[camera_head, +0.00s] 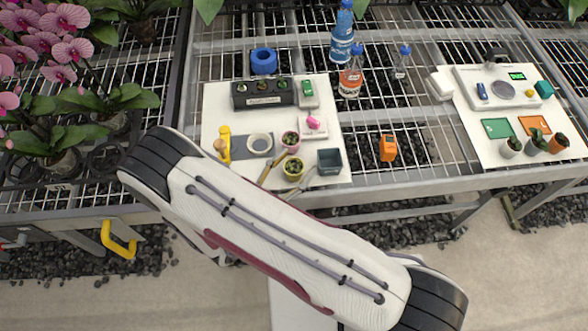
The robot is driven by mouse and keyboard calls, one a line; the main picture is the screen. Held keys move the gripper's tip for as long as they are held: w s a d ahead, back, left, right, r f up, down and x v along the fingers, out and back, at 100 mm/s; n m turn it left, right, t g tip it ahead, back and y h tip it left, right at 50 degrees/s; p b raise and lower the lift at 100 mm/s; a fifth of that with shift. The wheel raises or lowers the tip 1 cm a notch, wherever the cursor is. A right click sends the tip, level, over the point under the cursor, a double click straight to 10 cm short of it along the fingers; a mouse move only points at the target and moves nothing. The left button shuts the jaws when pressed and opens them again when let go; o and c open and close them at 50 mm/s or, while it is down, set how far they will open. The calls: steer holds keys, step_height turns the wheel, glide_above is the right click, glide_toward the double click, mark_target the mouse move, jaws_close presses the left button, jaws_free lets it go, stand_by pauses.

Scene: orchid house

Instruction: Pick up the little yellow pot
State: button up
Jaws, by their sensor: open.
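The little yellow pot (293,174) stands upright with a small green plant in it, near the front edge of the left white board (215,101). A pink pot (290,140) with a plant stands just behind it. My own pale arm link crosses the foreground in front of the board and hides what lies beneath it.
A dark square pot (329,161) is right of the yellow pot, with a slim grey tool (303,183) between them. Bottles (351,77) and an orange device (388,148) stand right.

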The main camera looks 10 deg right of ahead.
mark_target(294, 167)
steer(key=c, duration=1.2)
steer(key=shift+r, duration=0.15)
step_height(294, 167, up, 10)
